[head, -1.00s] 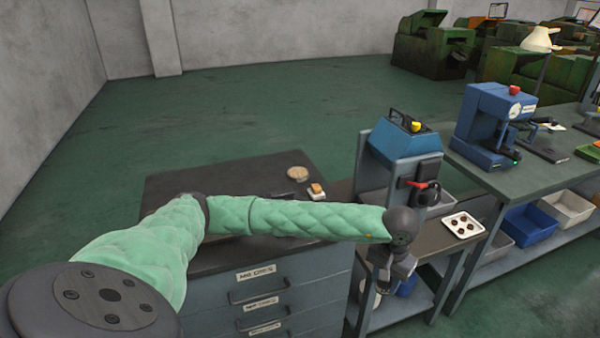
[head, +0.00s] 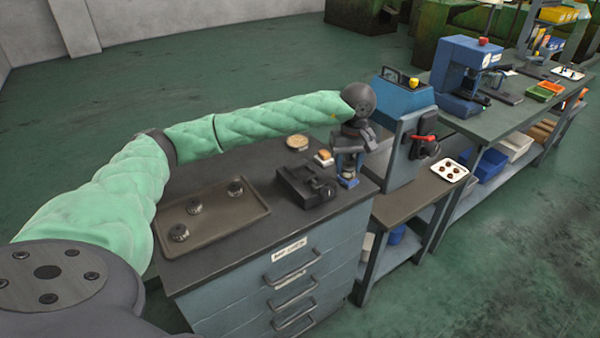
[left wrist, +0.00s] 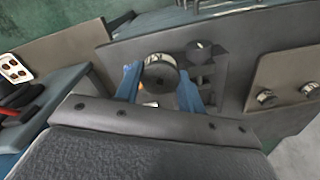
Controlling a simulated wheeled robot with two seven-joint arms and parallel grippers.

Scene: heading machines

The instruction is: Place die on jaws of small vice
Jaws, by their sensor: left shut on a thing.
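My left gripper (head: 348,178) is over the right end of the dark cabinet top, just right of the small vice (head: 307,186). In the left wrist view, its blue fingers (left wrist: 160,92) are shut on a round grey metal die (left wrist: 160,74). The die is hard to make out in the head view. The vice is dark and blocky, and it also shows in the left wrist view (left wrist: 208,70), beyond and to the right of the held die. The die appears apart from the vice jaws. My right gripper is not in view.
A tray (head: 215,225) with 3 similar dies lies on the cabinet top (head: 270,230), left of the vice. A blue machine (head: 402,95) and a white tray (head: 449,171) stand right.

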